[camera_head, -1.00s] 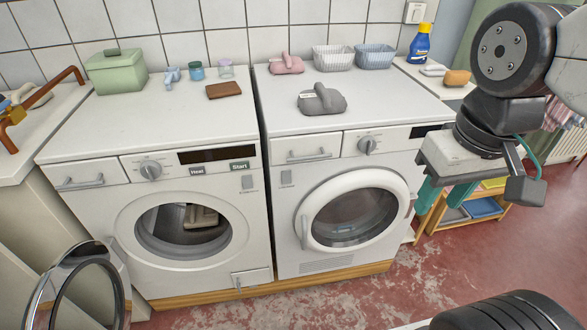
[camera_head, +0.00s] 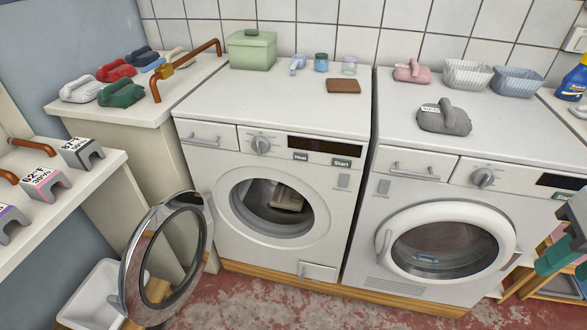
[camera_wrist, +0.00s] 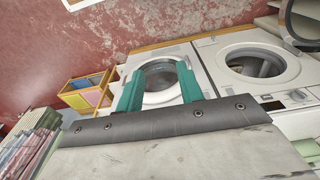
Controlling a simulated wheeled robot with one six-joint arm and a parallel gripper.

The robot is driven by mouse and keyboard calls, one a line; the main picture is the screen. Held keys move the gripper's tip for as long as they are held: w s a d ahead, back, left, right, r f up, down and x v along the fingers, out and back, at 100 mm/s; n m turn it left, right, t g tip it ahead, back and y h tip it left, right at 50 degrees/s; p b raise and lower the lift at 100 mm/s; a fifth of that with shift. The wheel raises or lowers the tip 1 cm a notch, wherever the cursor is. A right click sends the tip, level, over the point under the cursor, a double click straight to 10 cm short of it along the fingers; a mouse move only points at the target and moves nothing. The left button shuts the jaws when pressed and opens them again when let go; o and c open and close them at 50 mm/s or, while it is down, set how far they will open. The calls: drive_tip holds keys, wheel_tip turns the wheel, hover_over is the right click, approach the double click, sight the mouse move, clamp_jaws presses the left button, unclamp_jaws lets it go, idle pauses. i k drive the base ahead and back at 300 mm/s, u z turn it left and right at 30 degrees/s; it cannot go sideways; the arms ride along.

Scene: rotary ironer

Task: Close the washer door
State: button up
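The left machine (camera_head: 295,165), marked Heat and Start, has its round door (camera_head: 128,262) swung wide open to the left. The door has a shiny chrome rim and stands away from the open drum port (camera_head: 240,212). A light object is visible inside the drum. In the wrist view the door (camera_wrist: 290,27) shows partly at the top right corner. My gripper (camera_wrist: 160,70) has green fingers spread apart with nothing between them. It points toward the right machine, away from the open door. In the head view only part of it shows at the right edge.
The right machine (camera_head: 400,215) has its white-rimmed door (camera_head: 450,205) shut. A white basin (camera_head: 92,295) stands on the floor near the open door. A shelf (camera_head: 75,175) with labelled grey blocks is at the left. Red floor (camera_head: 270,300) is clear in front of the machines.

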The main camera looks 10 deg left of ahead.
sight(134, 306)
drive_tip(key=k, duration=1.25)
drive_tip(key=u, duration=0.8)
drive_tip(key=i, duration=0.55)
drive_tip(key=u, duration=0.6)
drive_tip(key=i, duration=1.15)
drive_tip(key=z, duration=0.65)
